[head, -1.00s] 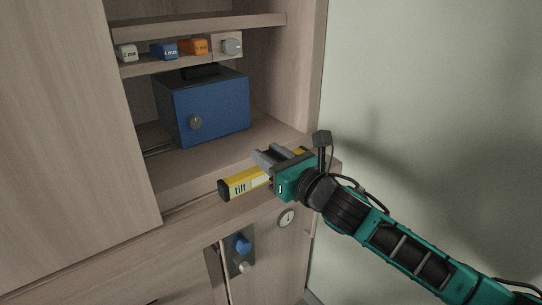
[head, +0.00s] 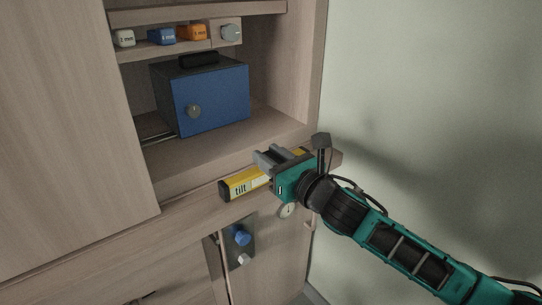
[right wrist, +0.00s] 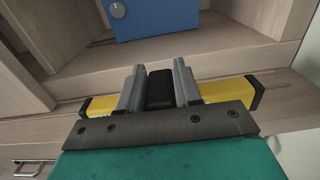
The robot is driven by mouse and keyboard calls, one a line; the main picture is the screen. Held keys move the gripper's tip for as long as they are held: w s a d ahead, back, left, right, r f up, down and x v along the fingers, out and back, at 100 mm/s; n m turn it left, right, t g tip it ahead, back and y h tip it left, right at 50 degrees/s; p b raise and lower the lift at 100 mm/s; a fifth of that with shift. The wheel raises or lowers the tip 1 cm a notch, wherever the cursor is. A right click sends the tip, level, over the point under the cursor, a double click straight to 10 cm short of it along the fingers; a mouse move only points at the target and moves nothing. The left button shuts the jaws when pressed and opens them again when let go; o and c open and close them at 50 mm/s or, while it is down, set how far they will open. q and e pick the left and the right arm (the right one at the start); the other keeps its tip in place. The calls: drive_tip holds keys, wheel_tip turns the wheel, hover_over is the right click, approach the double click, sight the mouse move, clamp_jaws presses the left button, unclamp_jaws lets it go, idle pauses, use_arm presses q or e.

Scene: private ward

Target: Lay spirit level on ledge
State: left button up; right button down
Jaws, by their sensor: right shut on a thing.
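The spirit level (head: 240,186) is a yellow bar with black end caps and a "tilt" label. My right gripper (head: 272,157) is shut on its middle, hiding part of it. In the right wrist view the level (right wrist: 224,91) runs crosswise between the grey fingers (right wrist: 158,88), with a black part at its centre. The wooden ledge (head: 185,209) runs along the cabinet front below the open compartment. The level overlaps the ledge in the head view; I cannot tell whether it touches it. My left gripper is not in view.
A blue safe (head: 212,100) with a round knob stands in the compartment behind the level. Above it, small labelled blocks (head: 162,36) sit on a shelf. A panel with blue and white knobs (head: 240,238) is below the ledge. A bare wall (head: 430,100) is on the right.

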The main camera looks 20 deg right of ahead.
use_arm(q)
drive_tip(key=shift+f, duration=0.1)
use_arm(e)
drive_tip(key=shift+f, duration=0.3)
idle(0.3)
drive_tip(key=c, duration=0.7)
unclamp_jaws()
drive_tip(key=shift+v, duration=0.75)
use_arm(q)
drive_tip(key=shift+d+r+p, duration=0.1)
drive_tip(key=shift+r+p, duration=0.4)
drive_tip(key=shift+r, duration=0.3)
use_arm(e)
drive_tip(key=v, duration=1.1)
drive_tip(key=shift+s, duration=0.25)
